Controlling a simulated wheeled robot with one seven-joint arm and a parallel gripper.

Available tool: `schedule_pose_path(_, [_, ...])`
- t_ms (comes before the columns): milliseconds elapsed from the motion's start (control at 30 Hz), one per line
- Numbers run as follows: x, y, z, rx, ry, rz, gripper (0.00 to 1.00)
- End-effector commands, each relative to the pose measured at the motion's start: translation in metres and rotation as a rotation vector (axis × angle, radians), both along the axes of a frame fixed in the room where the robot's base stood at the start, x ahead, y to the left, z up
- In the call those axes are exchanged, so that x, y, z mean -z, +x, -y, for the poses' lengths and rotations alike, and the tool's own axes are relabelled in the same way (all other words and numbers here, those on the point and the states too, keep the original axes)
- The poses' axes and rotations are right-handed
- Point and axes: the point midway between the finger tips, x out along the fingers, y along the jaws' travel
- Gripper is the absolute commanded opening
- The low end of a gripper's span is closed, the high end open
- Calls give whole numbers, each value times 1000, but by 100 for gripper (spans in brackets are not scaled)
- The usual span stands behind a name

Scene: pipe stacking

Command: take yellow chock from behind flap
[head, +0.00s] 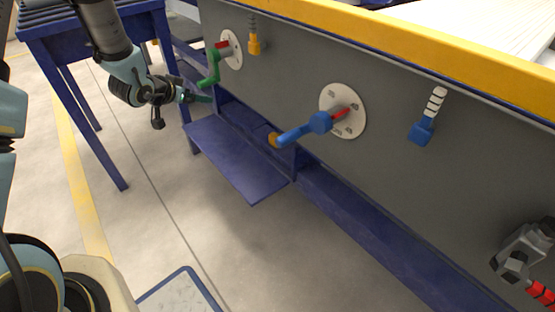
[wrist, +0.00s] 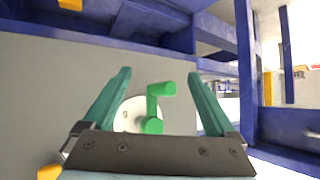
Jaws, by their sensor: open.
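The blue flap (head: 235,158) is folded down and sticks out like a shelf from the low blue compartment under the grey panel. A small yellow-orange piece, likely the yellow chock (head: 273,138), shows at the right end of that opening, partly hidden by the blue handle. In the wrist view a yellow piece (wrist: 70,4) is cut off by the top edge; it looks like the same chock. My gripper (head: 208,98) is left of the panel, above the flap's left end. Its teal fingers are open and empty. In the wrist view the green handle (wrist: 154,106) appears between the fingers (wrist: 160,85), apparently untouched.
A blue handle (head: 305,129) on a white disc juts out above the flap's right end. A yellow-tipped hanging piece (head: 254,44) and a blue-tipped one (head: 421,132) hang on the panel. A blue table (head: 95,25) stands behind my arm. Floor before the flap is clear.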

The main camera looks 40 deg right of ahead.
Motion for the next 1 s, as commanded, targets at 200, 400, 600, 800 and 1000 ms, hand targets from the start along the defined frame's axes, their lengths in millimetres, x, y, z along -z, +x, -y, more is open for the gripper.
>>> schedule_pose_path(200, [111, -68, 83, 289, -139, -1, 91])
schedule_pose_path(400, [148, -111, 114, 435, -218, -25, 91])
schedule_pose_path(600, [161, -122, 134, 471, -237, -32, 91])
schedule_pose_path(800, [172, -122, 161, 469, -236, -31, 91])
schedule_pose_path(1000, [177, -122, 173, 467, -236, -32, 91])
